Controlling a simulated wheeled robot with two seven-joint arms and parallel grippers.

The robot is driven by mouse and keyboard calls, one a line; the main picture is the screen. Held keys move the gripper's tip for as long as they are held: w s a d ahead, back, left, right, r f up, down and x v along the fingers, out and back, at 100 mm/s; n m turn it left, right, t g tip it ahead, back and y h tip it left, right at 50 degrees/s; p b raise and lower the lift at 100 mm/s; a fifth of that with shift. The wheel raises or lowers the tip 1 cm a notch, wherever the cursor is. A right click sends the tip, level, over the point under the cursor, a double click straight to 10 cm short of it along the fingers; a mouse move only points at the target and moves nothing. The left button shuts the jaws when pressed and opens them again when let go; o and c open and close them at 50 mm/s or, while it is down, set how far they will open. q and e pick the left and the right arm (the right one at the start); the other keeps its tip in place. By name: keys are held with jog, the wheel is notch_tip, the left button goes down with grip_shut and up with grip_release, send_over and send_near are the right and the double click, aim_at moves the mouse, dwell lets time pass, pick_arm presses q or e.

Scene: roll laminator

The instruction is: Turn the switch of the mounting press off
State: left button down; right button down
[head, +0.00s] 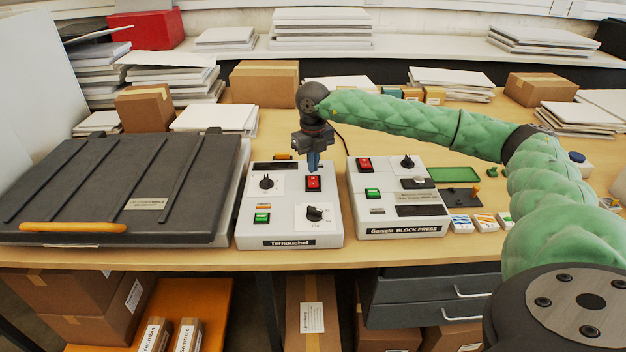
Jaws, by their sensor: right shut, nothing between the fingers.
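A large press with a dark ribbed lid (120,185) and an orange handle stands at the left of the table. Beside it is a light grey control box labelled Ternouchel (290,228), with a red rocker switch (313,184), a green switch (262,218) and two black knobs. A second box labelled BLOCK PRESS (405,222) stands to its right, with its own red switch (364,164) and green switch (373,194). My right gripper (313,165) is shut and empty, pointing down just above the Ternouchel box's red switch. I cannot tell whether it touches. My left gripper is out of view.
Cardboard boxes (264,84) and stacks of white boards (450,84) line the back. A green pad (453,174) and small labelled boxes (485,222) lie right of the block press. My right arm spans the right side. Drawers (430,290) are below the table.

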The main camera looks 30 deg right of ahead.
aim_at(313, 178)
notch_tip(313, 178, up, 5)
jog(key=shift+f+p, duration=0.1)
jog(key=shift+p, duration=0.5)
dwell(0.5)
